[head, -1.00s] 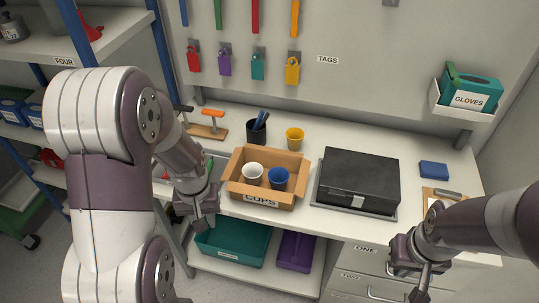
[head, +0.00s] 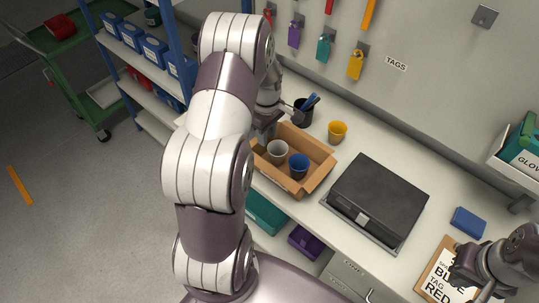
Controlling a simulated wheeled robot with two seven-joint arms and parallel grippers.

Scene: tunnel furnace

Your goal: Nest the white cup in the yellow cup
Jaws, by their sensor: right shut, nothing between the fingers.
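The white cup (head: 277,151) stands in an open cardboard box (head: 319,178), beside a blue cup (head: 299,166). The yellow cup (head: 337,131) stands on the counter just behind the box, apart from it. My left gripper (head: 264,132) is at the box's left edge, close to the white cup; my own arm partly covers it, and its fingers are too unclear to show open or shut. My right gripper (head: 466,280) is at the lower right, over the clipboard, shut and empty.
A dark pen holder (head: 303,112) stands left of the yellow cup. A black case (head: 376,199) lies right of the box, with a blue block (head: 468,222) and a clipboard (head: 436,268) beyond. The counter behind the box and case is mostly clear.

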